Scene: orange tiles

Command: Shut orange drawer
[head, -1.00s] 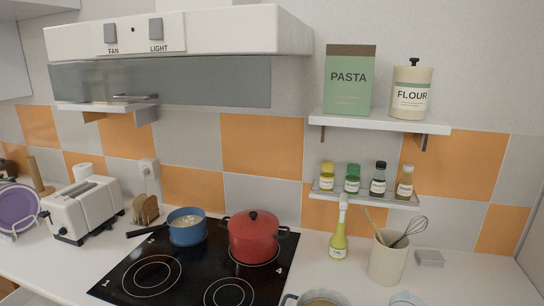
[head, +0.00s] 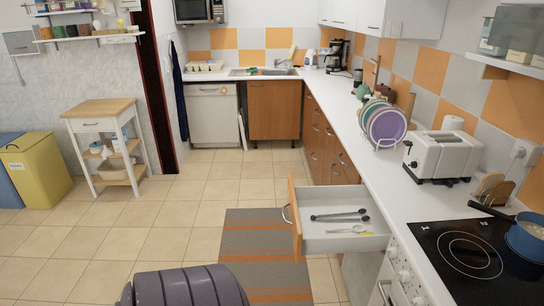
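The orange drawer (head: 298,222) is pulled out from the counter run, to the right of the middle of the head view. It has a wood-orange front with a metal handle (head: 286,214) and a white inside. Several utensils (head: 340,217) lie in it, including dark tongs and a light-coloured one. Neither of my grippers is in view.
A striped rug (head: 255,245) lies on the tiled floor below the drawer. The stove (head: 470,250) is at the right, with a toaster (head: 443,156) and plates (head: 385,125) on the counter behind. A wooden-topped cart (head: 103,108) and yellow bin (head: 38,163) stand at the left. Tiled floor between is clear.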

